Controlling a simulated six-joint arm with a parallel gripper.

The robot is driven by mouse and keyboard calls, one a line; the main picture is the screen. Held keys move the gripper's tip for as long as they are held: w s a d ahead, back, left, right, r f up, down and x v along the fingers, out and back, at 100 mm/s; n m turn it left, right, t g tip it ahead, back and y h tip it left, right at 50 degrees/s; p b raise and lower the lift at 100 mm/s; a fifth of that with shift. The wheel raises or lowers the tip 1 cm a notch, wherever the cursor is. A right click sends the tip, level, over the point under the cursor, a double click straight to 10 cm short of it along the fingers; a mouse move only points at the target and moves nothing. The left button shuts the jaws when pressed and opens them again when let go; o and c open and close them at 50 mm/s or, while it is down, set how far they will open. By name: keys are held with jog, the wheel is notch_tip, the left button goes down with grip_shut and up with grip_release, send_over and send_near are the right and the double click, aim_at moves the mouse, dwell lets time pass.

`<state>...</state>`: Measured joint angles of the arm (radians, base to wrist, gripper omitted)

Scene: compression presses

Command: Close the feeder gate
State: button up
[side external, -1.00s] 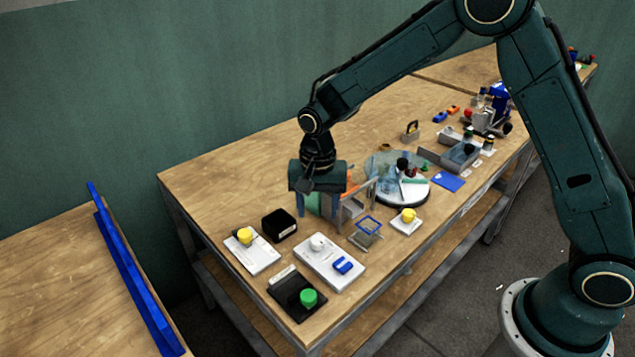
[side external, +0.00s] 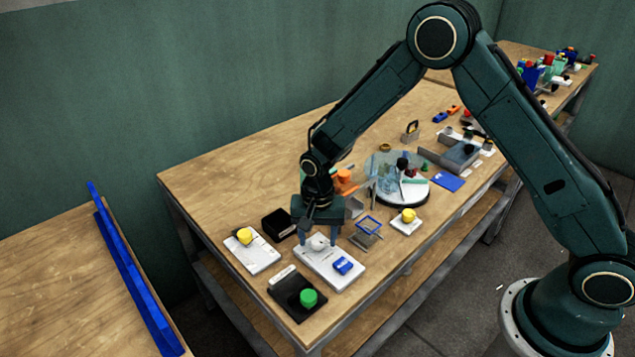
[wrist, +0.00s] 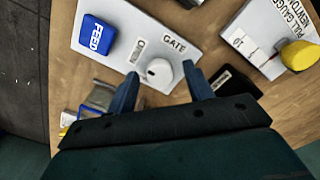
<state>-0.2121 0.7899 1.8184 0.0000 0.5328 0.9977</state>
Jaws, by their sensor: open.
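The gate control is a white panel (side external: 322,270) on the wooden bench, with a round white knob (side external: 318,242) and a blue button. In the wrist view the panel (wrist: 128,33) reads "GATE", with "OPEN" printed beside the white knob (wrist: 160,72). The blue button (wrist: 97,35) reads "FEED"; it also shows in the side view (side external: 343,265). My gripper (side external: 318,240) points down, open, with its fingertips at the knob. In the wrist view the knob lies between my gripper's two fingers (wrist: 162,74), with gaps at both sides. I cannot tell whether the fingers touch the panel.
A yellow knob (side external: 245,236) on a white panel and a black box (side external: 279,224) stand to the left. A green button (side external: 308,298) on a black plate is in front. A blue-framed fixture (side external: 368,228) and a yellow button (side external: 408,215) are to the right.

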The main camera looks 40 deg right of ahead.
jog(key=c, duration=1)
jog(key=shift+n, duration=0.4)
jog(key=n, duration=1.2)
jog(key=shift+n, duration=0.3)
jog(key=n, duration=0.4)
jog(key=shift+n, duration=0.3)
